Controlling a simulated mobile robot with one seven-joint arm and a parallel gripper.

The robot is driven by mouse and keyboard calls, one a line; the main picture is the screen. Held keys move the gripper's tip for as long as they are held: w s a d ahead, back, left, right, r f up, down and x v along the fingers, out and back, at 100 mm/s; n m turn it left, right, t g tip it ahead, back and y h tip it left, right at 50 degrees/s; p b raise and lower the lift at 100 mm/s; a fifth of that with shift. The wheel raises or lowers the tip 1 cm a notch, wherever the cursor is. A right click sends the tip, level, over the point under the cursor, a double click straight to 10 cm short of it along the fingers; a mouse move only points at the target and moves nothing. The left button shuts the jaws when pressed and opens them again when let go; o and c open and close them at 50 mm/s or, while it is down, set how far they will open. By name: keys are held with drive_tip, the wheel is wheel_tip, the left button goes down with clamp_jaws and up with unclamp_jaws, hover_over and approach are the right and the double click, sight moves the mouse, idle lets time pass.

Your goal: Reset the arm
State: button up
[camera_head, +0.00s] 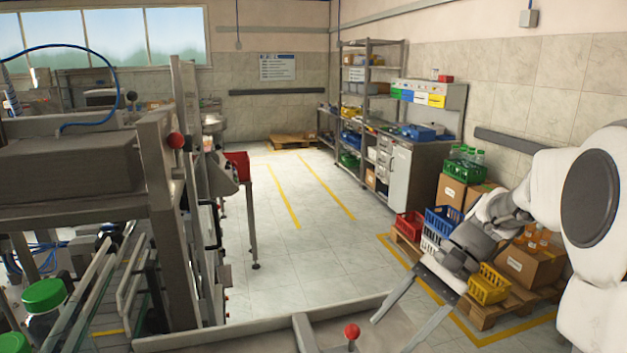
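My white arm (545,185) comes in from the right side of the head view and bends down toward the lower middle. My gripper (392,334) points down and to the left at its end. Its two grey fingers are spread apart with nothing between them. The lower part of one finger is close to the bottom of the picture.
The metal feeder frame (155,180) with another red knob fills the left. Jars with green lids (43,294) stand low left. Crates, including a yellow one (489,284), and cardboard boxes sit on pallets behind my arm. The middle floor (300,255) is clear.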

drive_tip(key=s+r+n+t+h, duration=0.2)
drive_tip(key=s+n+t+h, duration=0.2)
drive_tip(key=s, duration=0.2)
drive_tip(key=s+r+n+t+h, duration=0.2)
drive_tip(key=s+n+t+h, duration=0.2)
drive_tip(key=s, duration=0.3)
drive_tip(key=shift+s+d+r+n, duration=0.15)
drive_tip(key=shift+d+r+n, duration=0.1)
drive_tip(key=shift+n, duration=0.05)
idle(0.8)
drive_tip(key=shift+c, duration=1.4)
drive_tip(key=shift+a, duration=0.15)
